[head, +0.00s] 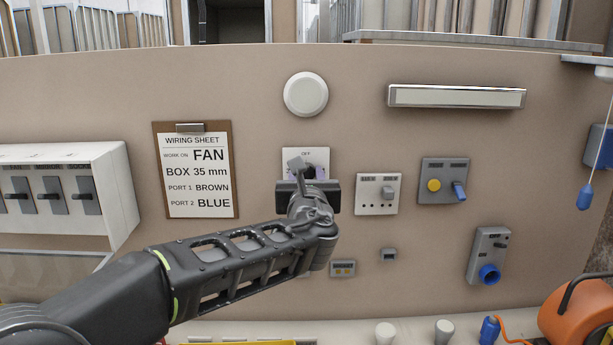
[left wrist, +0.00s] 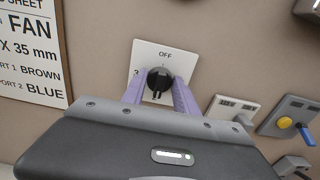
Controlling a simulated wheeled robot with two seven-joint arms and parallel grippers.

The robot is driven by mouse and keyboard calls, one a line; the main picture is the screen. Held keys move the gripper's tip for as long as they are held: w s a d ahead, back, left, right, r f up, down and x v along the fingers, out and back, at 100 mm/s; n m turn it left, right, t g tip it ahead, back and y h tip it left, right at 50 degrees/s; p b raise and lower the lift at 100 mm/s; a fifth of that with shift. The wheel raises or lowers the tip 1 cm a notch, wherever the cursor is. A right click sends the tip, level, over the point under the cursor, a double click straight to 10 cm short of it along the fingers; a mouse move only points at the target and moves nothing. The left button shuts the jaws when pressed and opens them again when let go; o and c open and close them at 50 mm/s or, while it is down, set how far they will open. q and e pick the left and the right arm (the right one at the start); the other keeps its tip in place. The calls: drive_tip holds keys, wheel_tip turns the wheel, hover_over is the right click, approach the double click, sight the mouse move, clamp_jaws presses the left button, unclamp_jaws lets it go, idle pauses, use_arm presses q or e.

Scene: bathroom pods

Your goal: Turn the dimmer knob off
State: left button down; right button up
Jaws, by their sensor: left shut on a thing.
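The dimmer is a white square plate (head: 319,155) on the wall, marked OFF at its top edge. In the head view my left gripper and wrist cover most of it. In the left wrist view the black dimmer knob (left wrist: 160,80) sits in the middle of the white plate (left wrist: 178,58). The purple fingers of my left gripper (left wrist: 159,93) stand on both sides of the knob and are shut on it. A pale line on the plate is just above the knob. The knob's exact setting is hard to tell. My right gripper is in neither view.
A clipboard with a wiring sheet (head: 195,170) hangs left of the dimmer. A white switch box (head: 377,194) and a grey panel with a yellow button (head: 444,181) are close on its right. A round white fitting (head: 305,94) is above. An orange reel (head: 580,315) stands at lower right.

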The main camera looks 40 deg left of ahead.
use_arm(q)
drive_tip(key=shift+f+n+b, duration=0.2)
drive_tip(key=shift+n+b, duration=0.4)
drive_tip(key=shift+b, duration=0.35)
drive_tip(key=n+b, duration=0.9)
drive_tip(key=n, duration=0.2)
drive_tip(key=n+b, duration=0.9)
drive_tip(key=n, duration=0.3)
drive_tip(key=n+b, duration=0.8)
drive_tip(key=n, duration=0.3)
drive_tip(key=shift+f+n+b, duration=0.3)
drive_tip(key=shift+n+b, duration=0.1)
